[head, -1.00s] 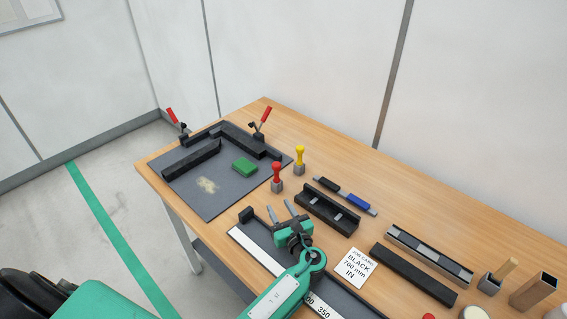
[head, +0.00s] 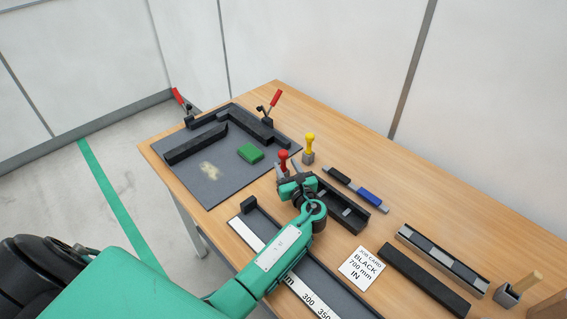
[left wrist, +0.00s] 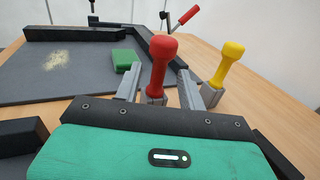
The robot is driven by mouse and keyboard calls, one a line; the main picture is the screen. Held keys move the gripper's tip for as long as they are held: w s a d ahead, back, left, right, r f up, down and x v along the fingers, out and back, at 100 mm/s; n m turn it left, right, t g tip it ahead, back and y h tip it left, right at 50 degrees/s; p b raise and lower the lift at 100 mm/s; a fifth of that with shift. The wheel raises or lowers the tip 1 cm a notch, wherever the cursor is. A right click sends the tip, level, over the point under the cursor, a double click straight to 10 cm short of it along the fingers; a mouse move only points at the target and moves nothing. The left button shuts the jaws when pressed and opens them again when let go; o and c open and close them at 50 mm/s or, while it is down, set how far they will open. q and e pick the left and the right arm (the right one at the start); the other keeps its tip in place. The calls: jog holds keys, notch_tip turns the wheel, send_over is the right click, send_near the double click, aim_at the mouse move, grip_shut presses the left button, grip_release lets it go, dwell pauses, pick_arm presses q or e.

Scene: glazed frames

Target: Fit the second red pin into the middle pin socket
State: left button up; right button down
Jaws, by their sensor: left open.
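A red pin (head: 283,157) stands upright in a small grey socket block near the mat's front right corner. It also shows in the left wrist view (left wrist: 160,62), with its grey block (left wrist: 153,99) below. A yellow pin (head: 309,142) stands in its own grey block just right of it, also in the left wrist view (left wrist: 228,64). My left gripper (left wrist: 158,85) is open, its two fingers on either side of the red pin's lower part; I cannot tell whether they touch it. No empty middle pin socket can be made out. My right gripper is out of view.
A dark mat (head: 190,188) holds black frame bars, red-handled clamps (head: 274,99) and a green block (head: 250,153). Bare wood runs along the back right.

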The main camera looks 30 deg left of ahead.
aim_at(284, 164)
pick_arm(q)
jog(key=shift+w+a+f, duration=0.15)
jog(key=shift+w+a, duration=0.05)
jog(key=shift+a, duration=0.15)
jog(key=b+x, duration=0.2)
jog(key=x, duration=0.1)
jog(key=shift+w+a+f, duration=0.2)
jog(key=shift+w+a, duration=0.25)
jog(key=shift+r, duration=0.15)
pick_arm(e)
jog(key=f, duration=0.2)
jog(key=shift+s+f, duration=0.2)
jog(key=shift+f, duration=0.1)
pick_arm(q)
grip_shut()
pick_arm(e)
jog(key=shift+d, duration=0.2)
